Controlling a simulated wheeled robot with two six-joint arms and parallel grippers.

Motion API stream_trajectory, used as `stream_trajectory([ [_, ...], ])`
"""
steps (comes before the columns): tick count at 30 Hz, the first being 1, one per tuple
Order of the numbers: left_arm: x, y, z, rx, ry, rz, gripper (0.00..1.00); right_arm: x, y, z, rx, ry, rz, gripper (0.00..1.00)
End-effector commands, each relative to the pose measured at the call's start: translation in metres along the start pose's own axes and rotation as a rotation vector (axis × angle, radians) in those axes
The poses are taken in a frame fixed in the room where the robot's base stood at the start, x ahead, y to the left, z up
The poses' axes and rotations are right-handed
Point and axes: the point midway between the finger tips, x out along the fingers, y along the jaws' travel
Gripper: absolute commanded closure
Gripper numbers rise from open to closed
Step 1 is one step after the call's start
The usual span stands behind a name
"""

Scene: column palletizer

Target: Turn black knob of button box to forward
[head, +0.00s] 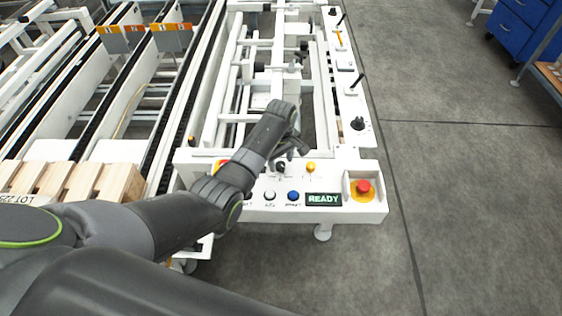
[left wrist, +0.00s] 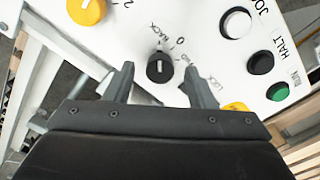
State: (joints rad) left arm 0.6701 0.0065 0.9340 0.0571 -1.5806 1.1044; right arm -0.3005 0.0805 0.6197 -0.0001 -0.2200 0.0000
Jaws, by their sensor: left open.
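The white button box (head: 263,211) carries the black knob (head: 281,168), partly hidden by my left gripper in the head view. In the left wrist view the black knob (left wrist: 160,67) sits between my two fingers, and its white mark runs nearly up and down in the picture. Small labels around it are hard to read; one is a 0. My left gripper (head: 295,148) is open, its fingers apart on either side of the knob with gaps visible; I cannot tell how high the tips are above the panel. My right gripper is not in view.
On the box are a yellow knob (head: 310,167), a blue button (head: 293,196), a white button (head: 270,195), a READY display (head: 323,200) and a red emergency stop (head: 363,187). In the left wrist view a green button (left wrist: 277,92) is at right. Open floor lies right.

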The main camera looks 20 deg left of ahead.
Motion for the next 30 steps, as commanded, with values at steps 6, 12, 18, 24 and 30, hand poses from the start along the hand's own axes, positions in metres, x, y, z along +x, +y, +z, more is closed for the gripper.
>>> stream_trajectory([
  [6,0.0101,-0.0001,0.0002,0.001,0.0,0.0,0.5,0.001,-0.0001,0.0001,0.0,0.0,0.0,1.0],
  [12,0.0103,0.0,0.0003,0.001,0.0,0.0,0.5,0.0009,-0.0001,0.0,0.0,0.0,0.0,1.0],
  [18,0.0101,0.0,0.0002,0.0,0.0,0.0,0.71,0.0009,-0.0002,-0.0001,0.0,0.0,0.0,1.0],
  [24,0.0101,-0.0001,0.0002,0.0,0.0,0.0,0.94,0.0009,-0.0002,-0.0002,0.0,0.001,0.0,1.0],
  [30,0.0095,-0.0003,0.0002,0.016,0.0,-0.001,0.94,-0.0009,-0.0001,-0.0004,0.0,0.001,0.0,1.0],
])
